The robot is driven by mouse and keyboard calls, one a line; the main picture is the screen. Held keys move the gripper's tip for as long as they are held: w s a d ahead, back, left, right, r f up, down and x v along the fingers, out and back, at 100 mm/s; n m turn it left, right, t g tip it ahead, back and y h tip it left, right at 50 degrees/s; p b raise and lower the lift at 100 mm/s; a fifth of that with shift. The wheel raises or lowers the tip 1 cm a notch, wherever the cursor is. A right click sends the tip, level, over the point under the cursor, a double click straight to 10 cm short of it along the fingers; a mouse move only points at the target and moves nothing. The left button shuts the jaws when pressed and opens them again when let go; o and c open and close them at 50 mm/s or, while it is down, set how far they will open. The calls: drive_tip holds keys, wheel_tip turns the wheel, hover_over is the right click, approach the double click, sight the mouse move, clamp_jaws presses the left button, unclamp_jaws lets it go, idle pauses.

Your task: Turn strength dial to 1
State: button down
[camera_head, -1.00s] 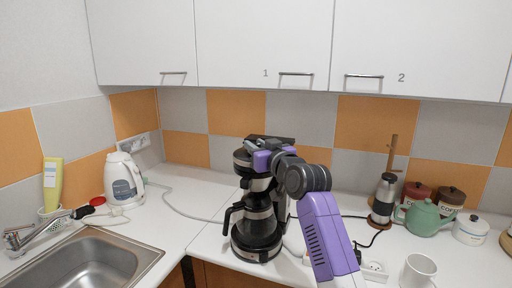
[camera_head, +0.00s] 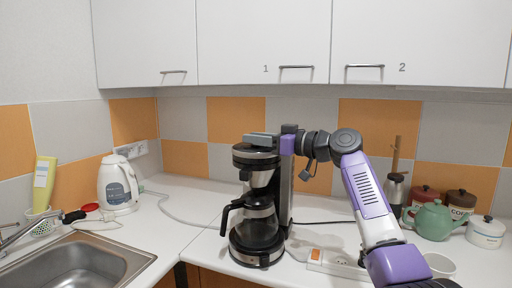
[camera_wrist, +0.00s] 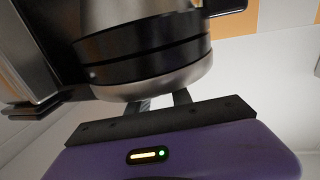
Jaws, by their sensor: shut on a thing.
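A black and silver coffee maker (camera_head: 242,160) with a glass jug (camera_head: 258,222) stands on the counter. My gripper (camera_head: 262,140) is at the top of the coffee maker, reaching in from the right. In the wrist view, the two gripper fingers (camera_wrist: 164,100) run up behind a black and silver round part (camera_wrist: 150,55) of the coffee maker. Their tips are hidden there, shut on some part of the machine. No strength dial or dial marking can be made out in either view.
A white kettle (camera_head: 118,185) and the sink (camera_head: 75,262) are at the left. A power strip (camera_head: 330,262), a white mug (camera_head: 440,264), a green teapot (camera_head: 433,220) and canisters (camera_head: 460,202) are at the right. Cupboards (camera_head: 262,40) hang above.

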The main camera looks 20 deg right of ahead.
drive_tip(key=shift+n+g+y+p, duration=0.35)
drive_tip(key=shift+n+g+y, duration=0.35)
drive_tip(key=shift+g+y, duration=0.2)
drive_tip(key=shift+n+g+y+p, duration=0.4)
drive_tip(key=shift+n+g+y, duration=0.1)
drive_tip(key=shift+n+g, duration=0.1)
drive_tip(key=c, duration=1.1)
unclamp_jaws()
drive_tip(key=shift+c, duration=0.2)
drive_tip(key=shift+d, duration=0.1)
drive_tip(key=b+v, duration=0.1)
drive_tip(key=v, duration=0.6)
drive_tip(key=shift+s+d, duration=0.2)
drive_tip(key=shift+s, duration=0.05)
